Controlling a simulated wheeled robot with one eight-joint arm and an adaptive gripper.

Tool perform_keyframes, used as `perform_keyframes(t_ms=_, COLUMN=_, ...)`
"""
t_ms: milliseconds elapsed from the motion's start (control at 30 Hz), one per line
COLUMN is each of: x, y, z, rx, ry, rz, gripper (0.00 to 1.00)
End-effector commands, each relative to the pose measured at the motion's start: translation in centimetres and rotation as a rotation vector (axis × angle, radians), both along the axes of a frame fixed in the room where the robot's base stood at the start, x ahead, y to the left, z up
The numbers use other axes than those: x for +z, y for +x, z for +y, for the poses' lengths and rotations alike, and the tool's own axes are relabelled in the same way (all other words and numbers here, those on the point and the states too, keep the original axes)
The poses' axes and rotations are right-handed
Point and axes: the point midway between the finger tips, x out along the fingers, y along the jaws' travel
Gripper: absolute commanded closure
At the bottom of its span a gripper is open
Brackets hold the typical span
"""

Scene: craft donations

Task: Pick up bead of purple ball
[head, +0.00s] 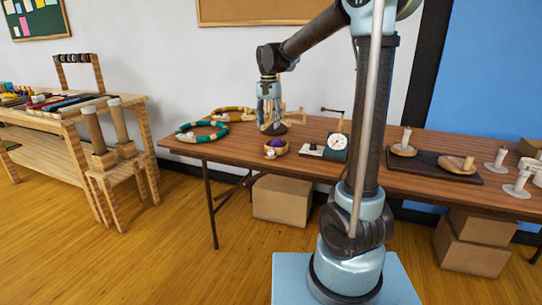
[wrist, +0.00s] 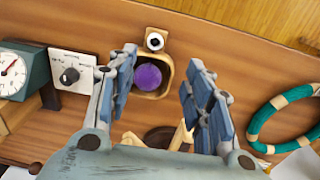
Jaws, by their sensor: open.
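The purple ball (wrist: 147,77) sits in a small wooden bowl (wrist: 169,70) on the brown table. The ball also shows in the head view (head: 277,143), in the bowl near the table's front edge. My gripper (wrist: 162,62) is open and empty. In the wrist view its blue-padded fingers stand left and right of the bowl area, with the ball between them but nearer the left finger. In the head view my gripper (head: 270,118) hangs above the table, behind and slightly left of the bowl. I cannot tell its exact height over the ball.
A white panel with a black knob (wrist: 72,74) and a green dial gauge (head: 337,146) stand right of the bowl in the head view. A wooden stand (head: 293,117) is close beside my gripper.

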Motion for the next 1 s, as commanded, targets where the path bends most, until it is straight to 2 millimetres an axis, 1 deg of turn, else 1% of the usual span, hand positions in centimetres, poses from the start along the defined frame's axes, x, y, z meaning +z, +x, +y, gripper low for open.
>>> perform_keyframes(t_ms=33, x=-0.9, y=0.0, z=0.0, rx=0.0, ry=0.0, rz=0.0, gripper=0.53)
perform_keyframes(t_ms=200, x=-3.8, y=0.0, z=0.0, rx=0.0, ry=0.0, rz=0.0, gripper=0.53)
perform_keyframes(t_ms=400, x=-6.5, y=0.0, z=-0.1, rx=0.0, ry=0.0, rz=0.0, gripper=0.53)
perform_keyframes(t_ms=500, x=-7.3, y=0.0, z=-0.1, rx=0.0, ry=0.0, rz=0.0, gripper=0.53)
perform_keyframes(t_ms=667, x=-7.9, y=-0.1, z=-0.1, rx=0.0, ry=0.0, rz=0.0, gripper=0.53)
perform_keyframes(t_ms=900, x=-10.8, y=-0.5, z=-0.8, rx=-0.001, ry=0.0, rz=0.0, gripper=0.53)
perform_keyframes(t_ms=1000, x=-11.9, y=-0.4, z=-0.7, rx=0.0, ry=0.0, rz=0.0, gripper=0.53)
